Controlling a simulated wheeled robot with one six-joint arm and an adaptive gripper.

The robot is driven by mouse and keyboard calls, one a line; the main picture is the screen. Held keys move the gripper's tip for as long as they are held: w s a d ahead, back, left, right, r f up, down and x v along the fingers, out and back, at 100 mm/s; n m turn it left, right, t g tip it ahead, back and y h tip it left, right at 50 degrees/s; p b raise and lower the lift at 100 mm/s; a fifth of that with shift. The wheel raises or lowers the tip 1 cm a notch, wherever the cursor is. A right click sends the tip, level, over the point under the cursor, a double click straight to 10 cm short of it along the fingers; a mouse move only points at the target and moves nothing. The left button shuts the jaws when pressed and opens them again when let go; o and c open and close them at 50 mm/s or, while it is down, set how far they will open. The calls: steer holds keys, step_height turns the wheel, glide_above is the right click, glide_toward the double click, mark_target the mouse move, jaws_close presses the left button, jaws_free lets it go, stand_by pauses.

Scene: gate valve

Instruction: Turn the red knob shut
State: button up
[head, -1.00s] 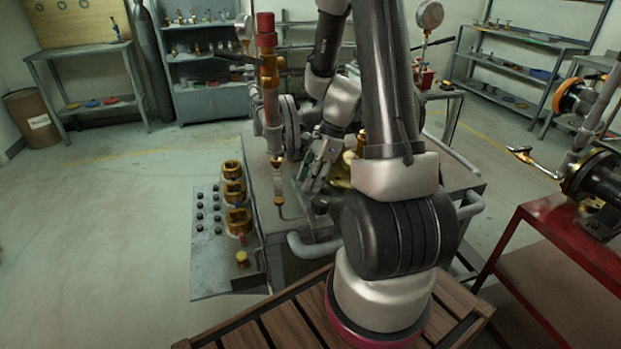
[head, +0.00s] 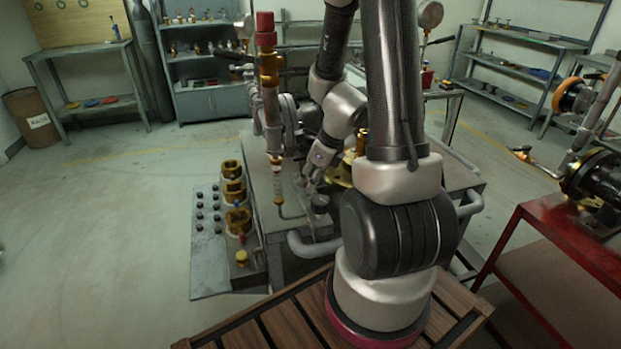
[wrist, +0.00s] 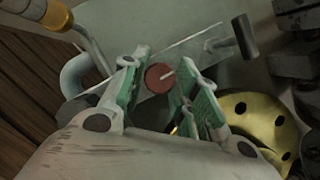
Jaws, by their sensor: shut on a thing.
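The red knob (wrist: 157,79) is a small round cap with a pale mark on its face. In the wrist view it sits between my two green-padded fingers. My gripper (wrist: 161,76) is shut on the knob, one finger on either side of it. In the head view my gripper (head: 313,181) points down at the grey bench beside the pipework. The knob is hidden there behind my gripper and arm.
A tall pipe with a red top (head: 265,75) stands just left of my gripper. A brass flange (wrist: 262,122) lies close by on the right in the wrist view. A grey handrail (head: 315,244) runs along the bench's front. A red table (head: 565,250) stands at the right.

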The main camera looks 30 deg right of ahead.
steer(key=shift+m, duration=0.4)
steer(key=o, duration=1)
steer(key=v, duration=1.2)
steer(key=shift+a, duration=0.15)
